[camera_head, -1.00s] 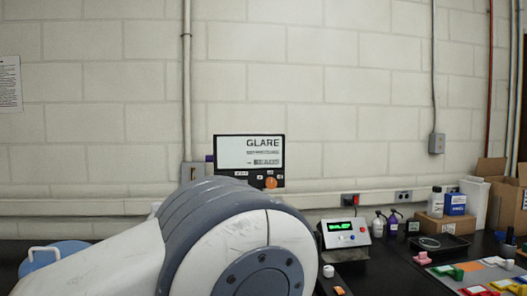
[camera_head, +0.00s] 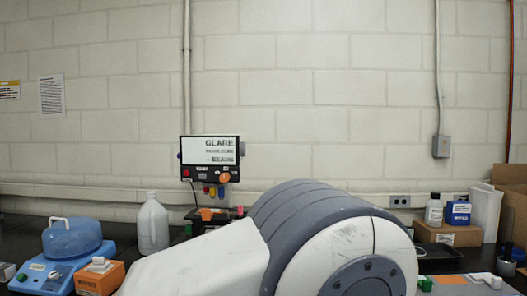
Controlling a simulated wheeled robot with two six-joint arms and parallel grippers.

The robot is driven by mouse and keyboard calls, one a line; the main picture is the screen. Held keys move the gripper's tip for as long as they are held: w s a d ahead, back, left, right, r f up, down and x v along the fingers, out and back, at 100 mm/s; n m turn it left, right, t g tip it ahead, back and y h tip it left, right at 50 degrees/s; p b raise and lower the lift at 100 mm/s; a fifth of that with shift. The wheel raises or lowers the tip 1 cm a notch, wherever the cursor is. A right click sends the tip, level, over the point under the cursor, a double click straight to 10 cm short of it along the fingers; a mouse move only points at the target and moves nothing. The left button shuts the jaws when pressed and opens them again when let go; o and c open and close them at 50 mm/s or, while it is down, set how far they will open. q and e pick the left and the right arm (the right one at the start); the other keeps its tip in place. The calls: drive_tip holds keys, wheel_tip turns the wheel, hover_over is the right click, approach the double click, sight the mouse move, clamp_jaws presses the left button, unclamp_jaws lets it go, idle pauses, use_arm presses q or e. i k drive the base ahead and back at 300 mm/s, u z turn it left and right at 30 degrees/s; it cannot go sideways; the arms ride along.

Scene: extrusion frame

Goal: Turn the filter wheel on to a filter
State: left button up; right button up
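A dark-framed screen unit (camera_head: 210,176) stands at the back near the wall. Its bright display reads "GLARE" above smaller lines that I cannot read well. A red button and an orange knob (camera_head: 224,178) sit along its lower edge. Several small coloured pieces (camera_head: 213,191) show just under it, and I cannot tell whether they belong to a filter wheel. No filter wheel is clearly visible. My own large white and grey arm covers the lower middle of the view and hides the bench there. Neither gripper is in view.
A white jug (camera_head: 152,225), a blue device with a clear blue dome (camera_head: 72,238) and an orange box (camera_head: 99,277) stand on the left. A white bottle (camera_head: 433,210), a blue box (camera_head: 458,213) and a cardboard box (camera_head: 512,200) stand on the right.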

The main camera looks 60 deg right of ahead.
sight(242, 145)
drive_tip(key=z, duration=1.85)
drive_tip(key=i, duration=0.45)
drive_tip(key=k, duration=0.45)
drive_tip(key=z, duration=1.7)
drive_tip(key=i, duration=1.3)
drive_tip(key=u, duration=1.95)
